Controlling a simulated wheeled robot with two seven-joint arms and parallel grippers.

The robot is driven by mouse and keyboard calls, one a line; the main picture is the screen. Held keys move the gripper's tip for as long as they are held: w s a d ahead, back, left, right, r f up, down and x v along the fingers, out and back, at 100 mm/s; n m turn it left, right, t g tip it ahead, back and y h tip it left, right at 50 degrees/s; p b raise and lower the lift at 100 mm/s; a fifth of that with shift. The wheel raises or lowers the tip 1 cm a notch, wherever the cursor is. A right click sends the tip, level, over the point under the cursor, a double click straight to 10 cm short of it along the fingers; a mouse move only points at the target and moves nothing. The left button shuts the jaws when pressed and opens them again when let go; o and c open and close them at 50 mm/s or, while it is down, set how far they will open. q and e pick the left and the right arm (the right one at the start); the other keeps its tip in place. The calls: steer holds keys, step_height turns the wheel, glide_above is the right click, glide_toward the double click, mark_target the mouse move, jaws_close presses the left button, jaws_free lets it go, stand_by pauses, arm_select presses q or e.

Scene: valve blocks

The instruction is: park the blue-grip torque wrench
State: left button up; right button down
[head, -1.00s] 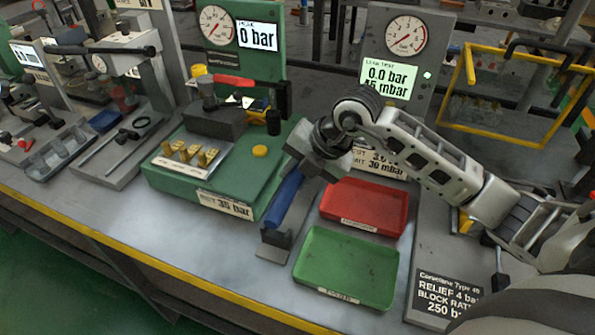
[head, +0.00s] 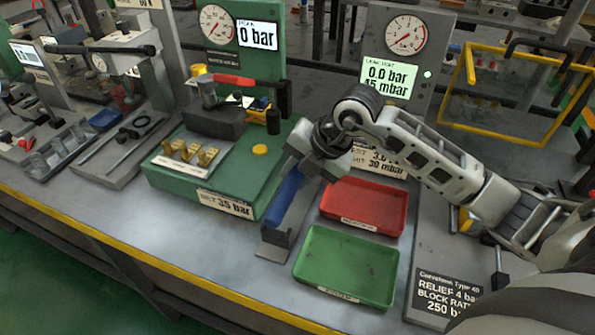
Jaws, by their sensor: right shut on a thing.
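The blue-grip torque wrench (head: 284,199) stands tilted between the green test stand and the trays. Its blue handle shows. Its lower end is at a small grey metal holder (head: 275,243) on the bench; I cannot tell whether it rests in it. My right gripper (head: 308,168) is shut on the wrench near the upper end of its blue grip. The gripper's body hides the wrench's top and most of the fingers. My left gripper is not in view.
A red tray (head: 363,206) and a green tray (head: 346,268) lie empty just right of the holder. The green test stand (head: 215,165) with brass fittings (head: 190,153) is close on the left. A yellow-framed guard (head: 520,128) stands at the right. The bench front is clear.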

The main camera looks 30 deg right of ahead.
steer(key=shift+f, duration=0.1)
steer(key=shift+f+b, duration=0.4)
steer(key=shift+b, duration=0.05)
steer(key=shift+f, duration=0.35)
steer(key=shift+f+b, duration=1.05)
